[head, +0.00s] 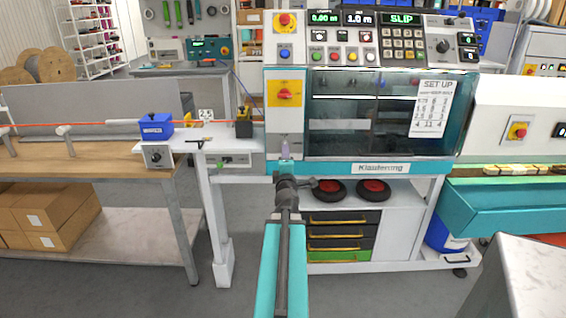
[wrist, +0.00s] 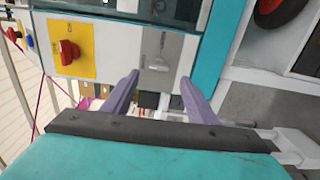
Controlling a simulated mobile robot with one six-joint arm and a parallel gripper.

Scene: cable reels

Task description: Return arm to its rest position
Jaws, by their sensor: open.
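My gripper (wrist: 158,92) shows in the wrist view with its two purple fingers spread apart and nothing between them. In the head view my gripper (head: 285,150) is small, at the end of my teal arm, which reaches forward from the bottom middle. It is in front of the white left column of the machine, below a red rotary switch on a yellow plate (head: 285,93). The same red switch (wrist: 68,52) shows at the upper left of the wrist view. I cannot tell whether the fingers touch the machine.
The machine's window (head: 365,115) and control panel are ahead. A workbench (head: 90,160) with an orange cable and blue device (head: 156,126) stands left, boxes (head: 45,210) below it. A grey-topped block (head: 535,270) is near at lower right. Grey floor is free at lower left.

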